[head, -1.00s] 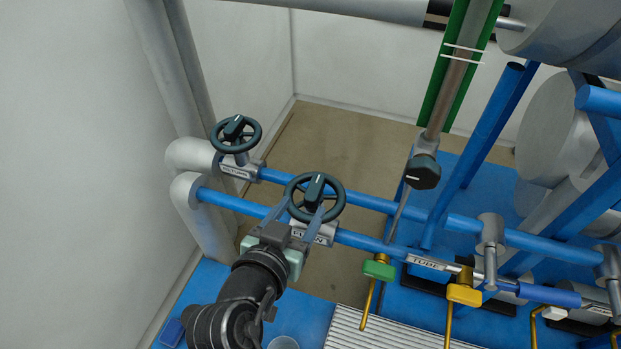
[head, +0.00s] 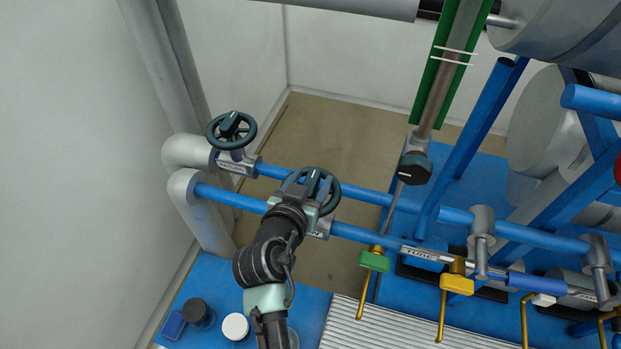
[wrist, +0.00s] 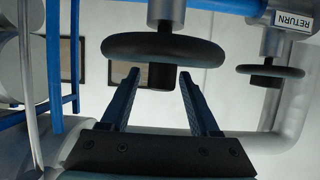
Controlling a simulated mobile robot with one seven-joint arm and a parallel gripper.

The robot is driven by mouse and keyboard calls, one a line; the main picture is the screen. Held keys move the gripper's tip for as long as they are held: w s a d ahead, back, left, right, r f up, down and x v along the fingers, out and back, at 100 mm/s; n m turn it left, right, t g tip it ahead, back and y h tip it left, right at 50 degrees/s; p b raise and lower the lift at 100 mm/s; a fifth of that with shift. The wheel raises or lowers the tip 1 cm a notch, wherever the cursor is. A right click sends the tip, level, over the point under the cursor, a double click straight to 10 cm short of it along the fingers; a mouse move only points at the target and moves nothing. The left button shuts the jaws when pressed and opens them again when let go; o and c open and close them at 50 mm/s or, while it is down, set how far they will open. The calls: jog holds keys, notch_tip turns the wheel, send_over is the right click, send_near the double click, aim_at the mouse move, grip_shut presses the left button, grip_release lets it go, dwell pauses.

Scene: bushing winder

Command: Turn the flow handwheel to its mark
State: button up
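The flow handwheel (head: 337,193) is a dark wheel with a raised central grip, on the nearer blue pipe. Its label is mostly hidden behind my gripper in the head view. My gripper (head: 308,181) is over this wheel. In the wrist view my gripper (wrist: 159,74) has its two fingers apart, one on each side of the grip (wrist: 161,77) below the wheel's rim (wrist: 165,47). Gaps show between the fingertips and the grip, so nothing is clamped. The wheel's mark cannot be made out.
The RETURN handwheel (head: 250,130) stands behind and left, close by; it also shows in the wrist view (wrist: 270,71). A green valve handle (head: 374,261) and a yellow one (head: 456,284) are at right. A white-lidded jar (head: 235,327) and a dark jar (head: 197,313) stand at lower left.

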grip_shut()
